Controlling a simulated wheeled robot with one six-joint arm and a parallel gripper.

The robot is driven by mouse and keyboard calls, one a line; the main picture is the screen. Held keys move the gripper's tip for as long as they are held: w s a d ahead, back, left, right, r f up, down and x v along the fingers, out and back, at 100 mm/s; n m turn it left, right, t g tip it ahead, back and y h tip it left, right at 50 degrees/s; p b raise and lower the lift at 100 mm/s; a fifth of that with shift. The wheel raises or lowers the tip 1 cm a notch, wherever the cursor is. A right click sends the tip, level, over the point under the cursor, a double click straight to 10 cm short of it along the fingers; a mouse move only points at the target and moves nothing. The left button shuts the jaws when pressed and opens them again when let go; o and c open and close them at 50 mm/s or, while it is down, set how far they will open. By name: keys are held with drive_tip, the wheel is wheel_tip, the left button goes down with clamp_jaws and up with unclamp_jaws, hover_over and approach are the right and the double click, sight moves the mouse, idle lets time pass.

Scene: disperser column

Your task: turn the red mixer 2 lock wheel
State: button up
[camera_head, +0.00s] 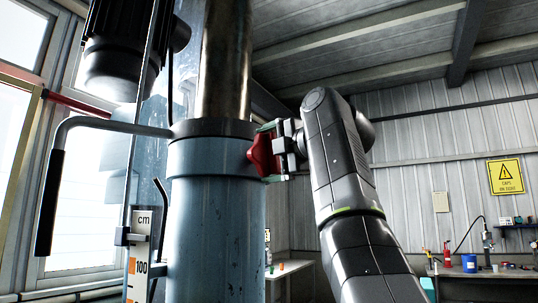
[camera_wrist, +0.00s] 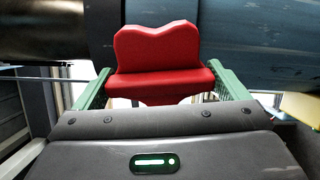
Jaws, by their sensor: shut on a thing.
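The red lock wheel (camera_head: 263,154) sits on the right side of the blue column (camera_head: 215,220), just below the dark collar. My gripper (camera_head: 284,150) reaches it from the right and is shut on it. In the wrist view the red wheel (camera_wrist: 165,55) fills the space between the two green fingers of my gripper (camera_wrist: 163,88), one on each side. Its lobed top edge lies against the blue column surface (camera_wrist: 240,35). The far side of the wheel and its mount are hidden.
A bent grey lever with a black grip (camera_head: 50,200) sticks out left of the column. A centimetre scale (camera_head: 142,255) stands at its front left. A dark motor (camera_head: 120,50) hangs at upper left.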

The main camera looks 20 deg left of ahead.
drive_tip(key=shift+f, duration=0.1)
drive_tip(key=o, duration=0.6)
drive_tip(key=shift+o, duration=0.2)
drive_tip(key=b+v, duration=0.2)
drive_tip(key=v, duration=1.1)
drive_tip(key=shift+d, duration=0.4)
drive_tip(key=shift+s, duration=0.2)
drive_tip(key=shift+a, duration=0.1)
drive_tip(key=shift+p+x, duration=0.9)
drive_tip(key=shift+x, duration=5.3)
